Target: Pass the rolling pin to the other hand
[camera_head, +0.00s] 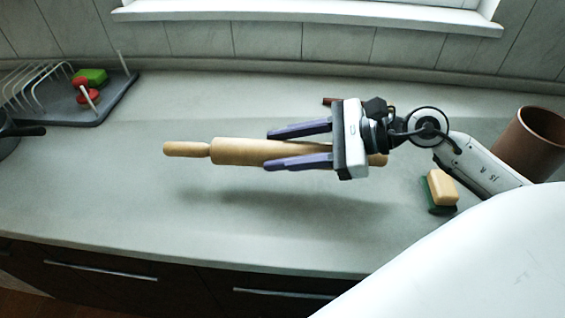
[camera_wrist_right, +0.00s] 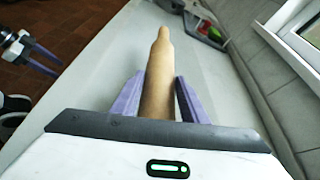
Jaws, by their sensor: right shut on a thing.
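The wooden rolling pin (camera_head: 235,152) is held above the counter in the head view, its shadow below it. It lies nearly level, one handle pointing left and the other showing beyond the palm at right. My right gripper (camera_head: 268,150) is shut on the pin's barrel, with a purple finger on each side. In the right wrist view the pin (camera_wrist_right: 158,85) runs away from my palm between the fingers. My left gripper (camera_wrist_right: 42,58) shows at the left edge of that view, apart from the pin, with its purple fingers spread and empty. It is not in the head view.
A dish rack (camera_head: 118,98) with green and red items stands at the back left, near a dark pan handle (camera_head: 25,131). A sponge (camera_head: 442,187) and a brown pot (camera_head: 530,145) stand at right. A small red item (camera_head: 328,101) lies behind my gripper. The middle counter is clear.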

